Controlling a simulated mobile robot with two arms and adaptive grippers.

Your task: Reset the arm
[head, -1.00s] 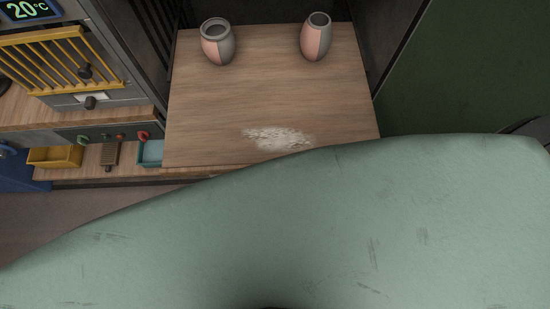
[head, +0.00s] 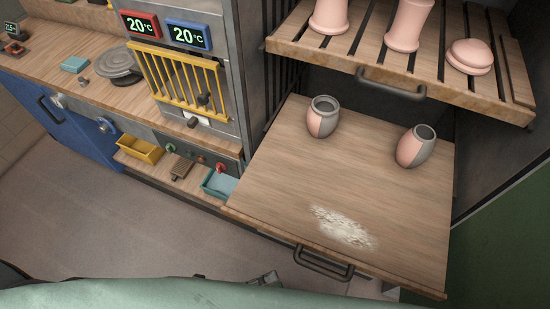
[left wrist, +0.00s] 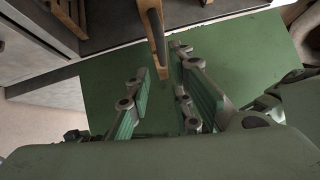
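My left gripper shows small at the bottom of the head view (head: 265,280), low in front of the pulled-out wooden shelf (head: 265,215). In the left wrist view its two green-padded fingers (left wrist: 162,75) stand apart, with nothing held between them. A wooden edge (left wrist: 153,28) lies beyond the fingertips; I cannot tell whether it touches them. My right gripper is not in view. A pale green part of my own body fills the bottom edge of the head view.
Two pink-and-grey vases (head: 323,118) (head: 416,147) stand on the lower shelf, with white powder (head: 342,228) near its front handle (head: 323,263). A slatted upper shelf (head: 500,95) holds pink pieces. A counter (head: 50,62) and blue cabinet (head: 60,125) are left. Floor is free at lower left.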

